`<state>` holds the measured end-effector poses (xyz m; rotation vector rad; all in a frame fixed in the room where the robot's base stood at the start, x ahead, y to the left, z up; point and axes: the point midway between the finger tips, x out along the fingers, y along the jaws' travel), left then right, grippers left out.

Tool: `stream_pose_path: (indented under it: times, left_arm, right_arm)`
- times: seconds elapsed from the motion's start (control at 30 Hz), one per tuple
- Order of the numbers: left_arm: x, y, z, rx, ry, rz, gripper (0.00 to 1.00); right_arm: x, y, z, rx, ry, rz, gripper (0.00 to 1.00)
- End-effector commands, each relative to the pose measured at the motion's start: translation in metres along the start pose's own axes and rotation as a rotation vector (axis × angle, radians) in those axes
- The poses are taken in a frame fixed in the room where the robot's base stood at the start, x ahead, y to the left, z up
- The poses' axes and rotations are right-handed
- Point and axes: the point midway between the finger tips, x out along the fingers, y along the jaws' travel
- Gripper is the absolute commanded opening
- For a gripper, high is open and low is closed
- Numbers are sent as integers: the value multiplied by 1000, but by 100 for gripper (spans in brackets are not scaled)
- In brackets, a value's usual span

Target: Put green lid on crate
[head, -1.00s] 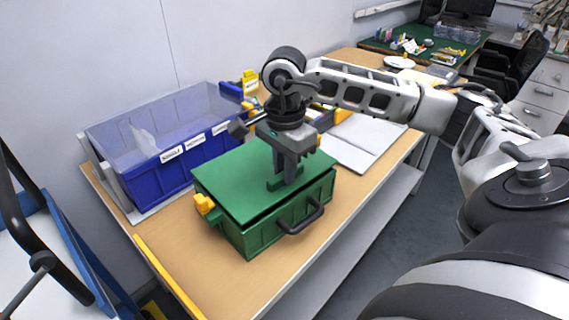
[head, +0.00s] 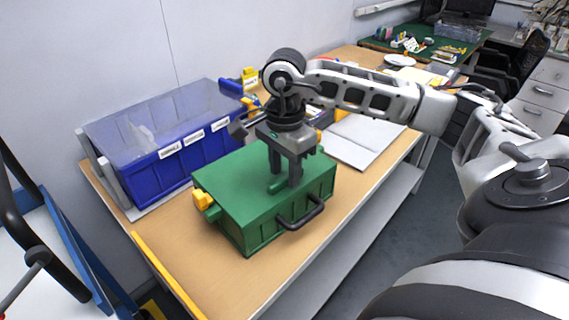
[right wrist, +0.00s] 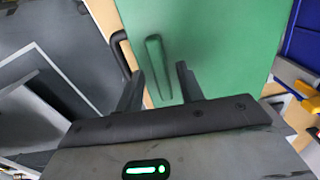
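The green lid (head: 235,185) lies flat on top of the green crate (head: 285,222), with no clear gap along the visible front edges. The lid has a raised green grip bar, which shows in the right wrist view (right wrist: 158,68). My right gripper (head: 285,181) is over the middle of the lid, pointing down. Its two fingers are spread and stand on either side of the bar, apart from it in the right wrist view (right wrist: 160,85). The crate has a dark handle (head: 301,214) on its front and a yellow latch (head: 202,200) on its left. My left gripper is not in view.
A blue labelled bin (head: 150,175) with a clear upper part stands behind the crate on the left. White sheets (head: 365,138) lie to the right on the wooden table (head: 200,265). Bare tabletop shows in front of the crate.

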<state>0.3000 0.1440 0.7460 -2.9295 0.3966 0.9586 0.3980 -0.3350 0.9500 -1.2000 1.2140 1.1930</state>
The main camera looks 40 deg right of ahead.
Motion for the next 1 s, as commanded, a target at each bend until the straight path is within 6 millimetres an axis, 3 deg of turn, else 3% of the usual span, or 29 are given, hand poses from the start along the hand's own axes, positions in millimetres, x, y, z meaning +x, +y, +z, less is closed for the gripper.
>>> stream_pose_path:
  times: [0.17, 0.37, 0.5, 0.8, 1.0]
  left_arm:
    - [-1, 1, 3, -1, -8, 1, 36]
    - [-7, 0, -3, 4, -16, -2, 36]
    - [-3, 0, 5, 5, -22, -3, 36]
    - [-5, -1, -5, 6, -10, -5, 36]
    - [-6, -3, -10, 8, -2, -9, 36]
  right_arm:
    - [-1, 0, 0, 0, 0, 0, 38]
    - [-20, -1, 0, 0, -1, -3, 38]
    - [-49, -1, 1, -1, -2, -8, 38]
    - [-114, -1, 0, 1, -1, -4, 38]
    - [-131, 0, 0, 0, 0, -1, 38]
